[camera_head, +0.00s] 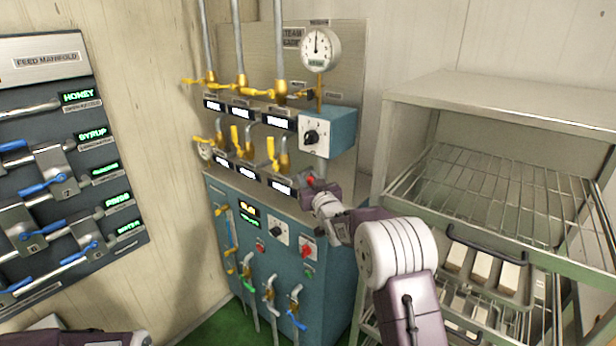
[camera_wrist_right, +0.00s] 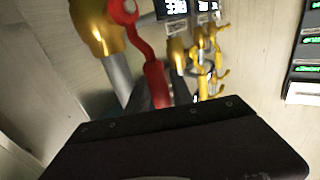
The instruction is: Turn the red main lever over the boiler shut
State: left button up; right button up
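The red main lever (camera_wrist_right: 154,72) shows in the right wrist view as a bent red bar with a ring at its top end, beside a gold valve body (camera_wrist_right: 97,25) on a grey pipe. Its lower end passes behind the dark body of my right gripper (camera_wrist_right: 175,145). In the head view only a small red bit of the lever (camera_head: 309,181) shows, right at my right gripper (camera_head: 316,188), below the dial box. My left gripper is out of view; part of my left arm shows at the lower left.
The blue boiler cabinet (camera_head: 285,225) carries yellow-handled valves, a pressure gauge (camera_head: 320,48) and a dial box (camera_head: 328,132) close above my right gripper. A wire-shelf rack (camera_head: 500,110) stands close on the right. A feed manifold panel (camera_head: 60,150) hangs on the left wall.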

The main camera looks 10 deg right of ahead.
jog(key=shift+w+a, duration=0.1)
jog(key=shift+c, duration=1)
grip_shut()
dwell(0.3)
